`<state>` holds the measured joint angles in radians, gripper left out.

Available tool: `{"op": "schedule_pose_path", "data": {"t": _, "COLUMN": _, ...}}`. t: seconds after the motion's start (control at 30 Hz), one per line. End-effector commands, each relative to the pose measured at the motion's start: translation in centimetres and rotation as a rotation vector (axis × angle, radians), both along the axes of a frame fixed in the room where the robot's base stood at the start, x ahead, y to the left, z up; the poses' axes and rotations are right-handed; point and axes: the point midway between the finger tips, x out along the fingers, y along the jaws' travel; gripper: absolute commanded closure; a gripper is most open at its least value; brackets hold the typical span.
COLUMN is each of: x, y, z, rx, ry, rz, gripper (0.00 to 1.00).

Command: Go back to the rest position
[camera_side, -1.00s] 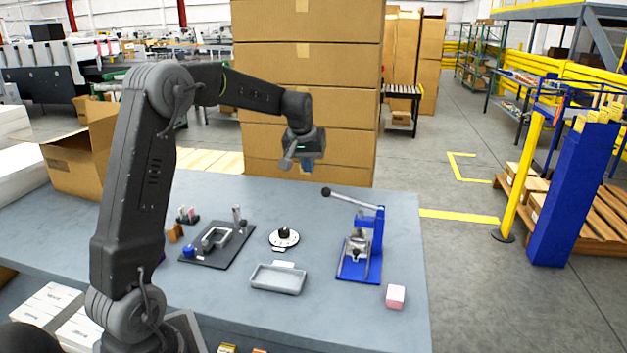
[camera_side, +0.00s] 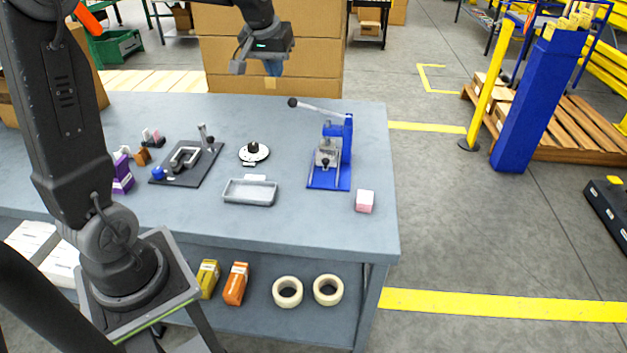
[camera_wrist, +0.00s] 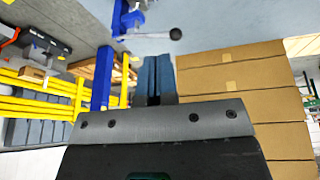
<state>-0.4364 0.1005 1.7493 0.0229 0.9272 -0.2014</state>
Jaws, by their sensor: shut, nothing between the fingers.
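My gripper (camera_side: 273,68) hangs in the air above the back edge of the workbench (camera_side: 300,225), in front of the stacked cardboard boxes. It is empty. In the wrist view its blue fingers (camera_wrist: 153,76) are together and touch nothing. My upper arm stands upright at the left in the side view, and the top of the arm is cut off by the frame.
On the bench are a blue lever press (camera_side: 330,165), a grey tray (camera_side: 250,191), a round black-and-white piece (camera_side: 254,152), a dark fixture plate (camera_side: 187,163) and a pink block (camera_side: 365,201). Cardboard boxes (camera_side: 270,50) stand close behind the gripper.

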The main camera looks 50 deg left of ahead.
Motion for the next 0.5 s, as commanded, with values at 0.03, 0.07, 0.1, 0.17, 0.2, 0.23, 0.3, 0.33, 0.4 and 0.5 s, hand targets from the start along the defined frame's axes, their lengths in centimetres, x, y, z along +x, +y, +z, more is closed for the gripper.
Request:
{"op": "schedule_pose_path", "data": {"t": 0.03, "x": -1.6, "y": -2.8, "z": 1.0, "rx": 0.010, "ry": -0.014, "rz": -0.059, "gripper": 1.00}}
{"op": "schedule_pose_path", "data": {"t": 0.07, "x": -2.6, "y": -4.2, "z": 1.3, "rx": 0.016, "ry": -0.019, "rz": -0.092, "gripper": 1.00}}
{"op": "schedule_pose_path", "data": {"t": 0.1, "x": -3.9, "y": -5.9, "z": 1.6, "rx": 0.021, "ry": -0.025, "rz": -0.133, "gripper": 1.00}}
{"op": "schedule_pose_path", "data": {"t": 0.17, "x": -5.9, "y": -8.4, "z": 1.9, "rx": 0.031, "ry": -0.035, "rz": -0.197, "gripper": 1.00}}
{"op": "schedule_pose_path", "data": {"t": 0.2, "x": -7.4, "y": -9.9, "z": 2.0, "rx": 0.037, "ry": -0.042, "rz": -0.239, "gripper": 1.00}}
{"op": "schedule_pose_path", "data": {"t": 0.23, "x": -8.5, "y": -11.0, "z": 2.0, "rx": 0.042, "ry": -0.048, "rz": -0.271, "gripper": 1.00}}
{"op": "schedule_pose_path", "data": {"t": 0.3, "x": -11.1, "y": -13.3, "z": 1.7, "rx": 0.052, "ry": -0.061, "rz": -0.343, "gripper": 1.00}}
{"op": "schedule_pose_path", "data": {"t": 0.33, "x": -12.2, "y": -14.2, "z": 1.5, "rx": 0.056, "ry": -0.066, "rz": -0.375, "gripper": 1.00}}
{"op": "schedule_pose_path", "data": {"t": 0.4, "x": -14.8, "y": -15.9, "z": 0.9, "rx": 0.065, "ry": -0.079, "rz": -0.441, "gripper": 1.00}}
{"op": "schedule_pose_path", "data": {"t": 0.5, "x": -17.7, "y": -17.6, "z": -0.2, "rx": 0.076, "ry": -0.094, "rz": -0.519, "gripper": 1.00}}
